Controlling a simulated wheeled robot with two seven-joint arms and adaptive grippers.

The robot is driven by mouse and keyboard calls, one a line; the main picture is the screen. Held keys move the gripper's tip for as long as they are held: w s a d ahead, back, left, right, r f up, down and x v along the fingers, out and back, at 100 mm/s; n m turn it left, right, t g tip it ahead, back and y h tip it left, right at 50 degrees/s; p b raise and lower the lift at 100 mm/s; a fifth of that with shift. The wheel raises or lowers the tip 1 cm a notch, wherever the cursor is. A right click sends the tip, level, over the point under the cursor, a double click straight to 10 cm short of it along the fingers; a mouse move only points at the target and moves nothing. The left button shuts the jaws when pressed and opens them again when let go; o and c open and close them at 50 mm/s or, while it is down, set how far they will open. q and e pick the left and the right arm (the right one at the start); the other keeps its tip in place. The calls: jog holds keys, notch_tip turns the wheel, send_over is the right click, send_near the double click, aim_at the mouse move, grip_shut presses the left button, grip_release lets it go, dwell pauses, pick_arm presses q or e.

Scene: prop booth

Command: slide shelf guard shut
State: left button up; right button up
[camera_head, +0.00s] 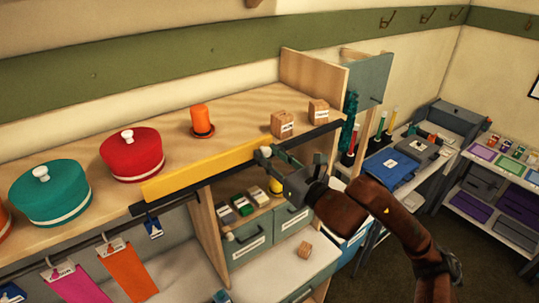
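The shelf guard is a long yellow bar (205,169) along the front edge of the wooden shelf. It sits over a dark rail (165,204) that runs along that edge. The guard covers the middle of the front. Dark rail shows bare to its right, below two small boxes. My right gripper (266,153) is at the guard's right end, with its fingertips touching or very close to it. Whether its fingers are open or shut is unclear. My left gripper is not recognisable in view.
On the shelf stand a teal round box (50,196), a red one (132,158), an orange hat (202,121) and two small cardboard boxes (283,124) (318,111). Drawers (250,241) lie below. A side desk holds a blue folder (391,170).

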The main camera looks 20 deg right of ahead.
grip_shut()
jog(key=shift+d, duration=0.15)
dwell(0.4)
